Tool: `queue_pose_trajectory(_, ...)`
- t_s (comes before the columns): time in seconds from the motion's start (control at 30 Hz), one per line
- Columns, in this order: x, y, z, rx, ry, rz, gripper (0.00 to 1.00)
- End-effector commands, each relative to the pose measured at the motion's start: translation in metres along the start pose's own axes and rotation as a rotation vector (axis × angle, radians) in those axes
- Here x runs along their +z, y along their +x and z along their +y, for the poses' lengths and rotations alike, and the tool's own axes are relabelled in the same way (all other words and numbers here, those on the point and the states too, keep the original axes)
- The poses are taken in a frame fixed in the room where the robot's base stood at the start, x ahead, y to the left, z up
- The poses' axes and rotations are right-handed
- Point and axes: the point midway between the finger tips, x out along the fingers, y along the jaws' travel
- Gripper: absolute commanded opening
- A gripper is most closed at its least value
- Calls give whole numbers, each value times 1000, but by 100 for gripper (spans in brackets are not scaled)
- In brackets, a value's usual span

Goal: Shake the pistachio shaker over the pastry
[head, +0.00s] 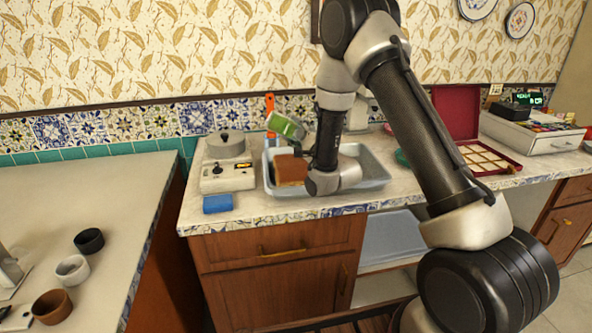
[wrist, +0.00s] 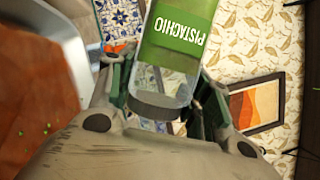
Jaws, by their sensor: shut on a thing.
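My gripper (wrist: 162,85) is shut on the pistachio shaker (wrist: 175,40), a clear container with a green label reading PISTACHIO, upside down in the wrist view. In the head view the shaker (head: 287,127) is held tilted above the brown pastry (head: 290,169), apart from it. The pastry sits in the left part of a pale blue-grey tray (head: 372,172). In the wrist view a brown surface with a few green bits, apparently the pastry (wrist: 30,112), fills the left side. My arm hides part of the tray.
A white scale-like device (head: 228,178) with a grey round lid and a blue block (head: 217,204) stand left of the tray. An orange-handled tool (head: 270,108) is behind it. An open red box (head: 487,160) lies to the right. Several cups stand on the left counter (head: 95,195).

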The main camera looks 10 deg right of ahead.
Motion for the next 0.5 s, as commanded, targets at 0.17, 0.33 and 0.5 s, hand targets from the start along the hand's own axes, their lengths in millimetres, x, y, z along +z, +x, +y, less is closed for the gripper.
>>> queue_pose_trajectory(0.17, 1, 0, -3, 1, 0, 1, 18)
queue_pose_trajectory(0.33, -6, -3, 13, 1, 0, 1, 18)
queue_pose_trajectory(0.5, -6, -3, 13, -1, 0, 0, 18)
